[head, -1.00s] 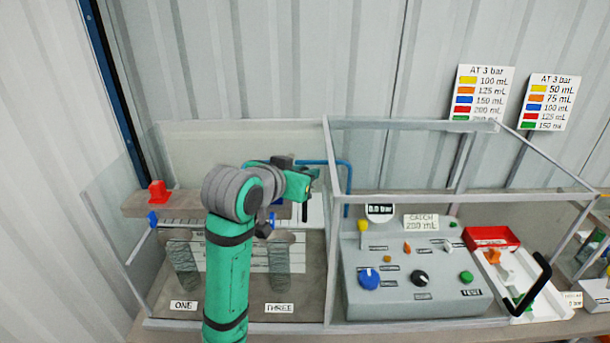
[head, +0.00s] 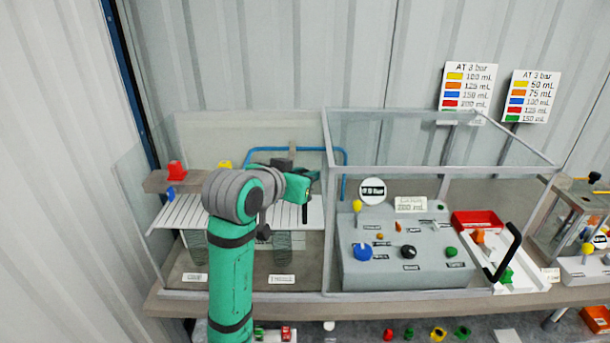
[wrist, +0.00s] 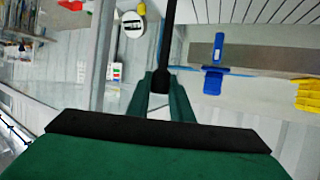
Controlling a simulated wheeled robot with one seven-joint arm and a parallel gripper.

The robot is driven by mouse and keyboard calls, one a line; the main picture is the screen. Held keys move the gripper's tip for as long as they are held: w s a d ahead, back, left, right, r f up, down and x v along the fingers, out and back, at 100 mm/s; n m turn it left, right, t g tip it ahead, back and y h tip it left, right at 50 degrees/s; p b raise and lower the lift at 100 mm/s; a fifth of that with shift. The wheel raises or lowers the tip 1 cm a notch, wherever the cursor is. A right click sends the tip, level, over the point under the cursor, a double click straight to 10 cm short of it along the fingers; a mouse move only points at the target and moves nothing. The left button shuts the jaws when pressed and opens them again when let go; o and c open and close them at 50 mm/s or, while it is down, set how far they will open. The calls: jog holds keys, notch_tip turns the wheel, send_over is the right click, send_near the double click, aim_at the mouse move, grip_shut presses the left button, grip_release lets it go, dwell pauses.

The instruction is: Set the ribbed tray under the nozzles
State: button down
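The white ribbed tray (head: 180,217) lies level in the left clear-walled enclosure, above two dark mesh cylinders. My arm hides its middle. The nozzle bar (head: 160,182) is grey-brown at the tray's back left, with red (head: 176,170) and yellow (head: 225,165) parts on top and a blue nozzle (head: 170,192) in front. The wrist view shows the tray's ribs (wrist: 265,10), the blue nozzle (wrist: 215,52) and the yellow part (wrist: 307,95). My gripper (wrist: 160,88) is at the tray's right end, its fingers closed around a dark upright bar (wrist: 170,40). Its join to the tray is not clear.
A grey control panel (head: 405,265) with knobs stands right of the enclosure's divider. A red bin (head: 477,221) and a black handle (head: 505,250) are farther right. Clear walls and metal frame edges (head: 328,165) surround the work area. A blue pipe (head: 340,157) runs behind my gripper.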

jog(key=c, duration=1.6)
grip_release()
jog(key=shift+s, duration=0.3)
jog(key=shift+o, duration=0.2)
jog(key=v, duration=1.1)
jog(key=shift+w, duration=0.15)
